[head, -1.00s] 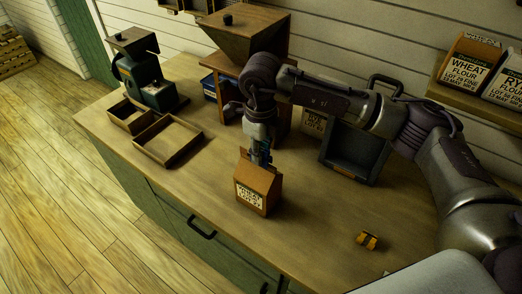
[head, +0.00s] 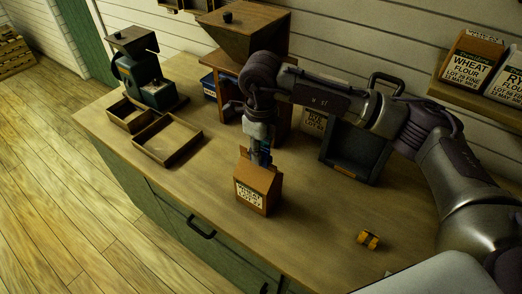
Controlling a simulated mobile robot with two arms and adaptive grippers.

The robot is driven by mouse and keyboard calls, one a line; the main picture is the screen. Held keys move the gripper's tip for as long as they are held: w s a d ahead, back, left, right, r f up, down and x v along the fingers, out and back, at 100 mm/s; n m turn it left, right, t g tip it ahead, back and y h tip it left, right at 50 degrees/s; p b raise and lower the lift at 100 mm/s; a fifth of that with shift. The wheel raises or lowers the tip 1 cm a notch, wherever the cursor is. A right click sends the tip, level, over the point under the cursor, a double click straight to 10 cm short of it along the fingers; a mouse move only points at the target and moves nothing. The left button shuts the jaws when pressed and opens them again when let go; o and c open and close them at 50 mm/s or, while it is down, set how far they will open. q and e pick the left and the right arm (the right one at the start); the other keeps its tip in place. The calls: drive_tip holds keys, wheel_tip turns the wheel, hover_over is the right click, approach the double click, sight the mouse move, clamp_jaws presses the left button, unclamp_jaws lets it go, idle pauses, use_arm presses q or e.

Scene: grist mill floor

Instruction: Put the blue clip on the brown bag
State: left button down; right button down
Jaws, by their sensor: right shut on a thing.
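The brown bag (head: 258,190) stands upright on the bench near its front edge, with a white label reading wheat. My right gripper (head: 260,157) points down right at the top of the bag. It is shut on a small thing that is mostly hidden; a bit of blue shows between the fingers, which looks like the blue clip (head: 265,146). I cannot tell whether the clip sits around the bag's top or just above it. My left gripper is not in view.
A yellow and black clip (head: 368,240) lies at the bench's front right. Two shallow wooden trays (head: 168,141) and a dark green machine (head: 146,80) stand at the left. A wooden hopper (head: 243,38) and a dark open box (head: 354,150) stand behind. The bench between is clear.

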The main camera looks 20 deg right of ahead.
drive_tip(key=shift+f+b, duration=0.6)
drive_tip(key=shift+b, duration=0.4)
idle(1.7)
drive_tip(key=c, duration=0.9)
unclamp_jaws()
drive_tip(key=shift+o, duration=0.2)
drive_tip(key=shift+r, duration=0.1)
drive_tip(key=shift+r+p, duration=1.25)
drive_tip(key=shift+r, duration=1.7)
